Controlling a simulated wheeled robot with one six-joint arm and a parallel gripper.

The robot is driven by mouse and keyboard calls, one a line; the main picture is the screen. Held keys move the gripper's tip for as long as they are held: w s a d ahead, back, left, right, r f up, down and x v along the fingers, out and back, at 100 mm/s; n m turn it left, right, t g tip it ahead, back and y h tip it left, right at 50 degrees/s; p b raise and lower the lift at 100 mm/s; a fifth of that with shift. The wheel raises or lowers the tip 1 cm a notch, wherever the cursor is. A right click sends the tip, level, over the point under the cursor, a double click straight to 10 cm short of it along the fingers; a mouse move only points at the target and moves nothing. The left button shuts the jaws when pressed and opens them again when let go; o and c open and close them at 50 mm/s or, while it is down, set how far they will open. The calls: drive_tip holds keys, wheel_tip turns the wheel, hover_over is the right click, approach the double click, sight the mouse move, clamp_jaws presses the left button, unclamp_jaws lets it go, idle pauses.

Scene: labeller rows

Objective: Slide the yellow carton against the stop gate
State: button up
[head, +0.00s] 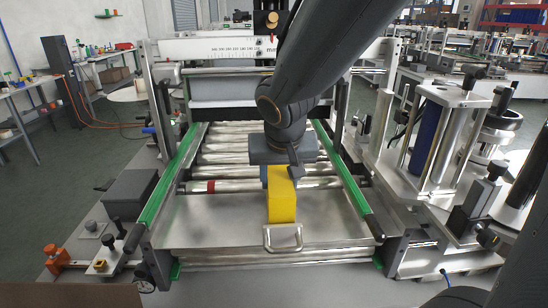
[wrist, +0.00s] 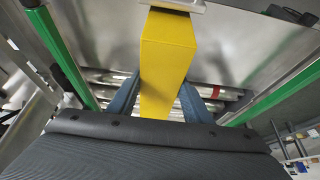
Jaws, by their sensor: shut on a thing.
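The yellow carton (head: 283,207) lies lengthwise on a flat metal plate at the near end of the roller conveyor. It also shows in the wrist view (wrist: 167,55). My gripper (head: 281,172) is shut on the carton's far part, with one blue-grey finger on each side in the wrist view (wrist: 158,92). A pale metal bracket (head: 283,249), which looks like the stop gate, stands at the carton's near end. Its edge shows at the top of the wrist view (wrist: 180,4). The two appear very close; I cannot tell whether they touch.
Green side rails (head: 172,183) flank the conveyor rollers (head: 222,147). The metal plate (head: 215,215) is clear on both sides of the carton. A white ruler beam (head: 205,49) crosses behind. Labeller machinery with a blue cylinder (head: 426,135) stands on the right.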

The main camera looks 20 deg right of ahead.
drive_tip(key=shift+s, duration=0.45)
drive_tip(key=o, duration=1)
drive_tip(key=shift+a+r, duration=0.1)
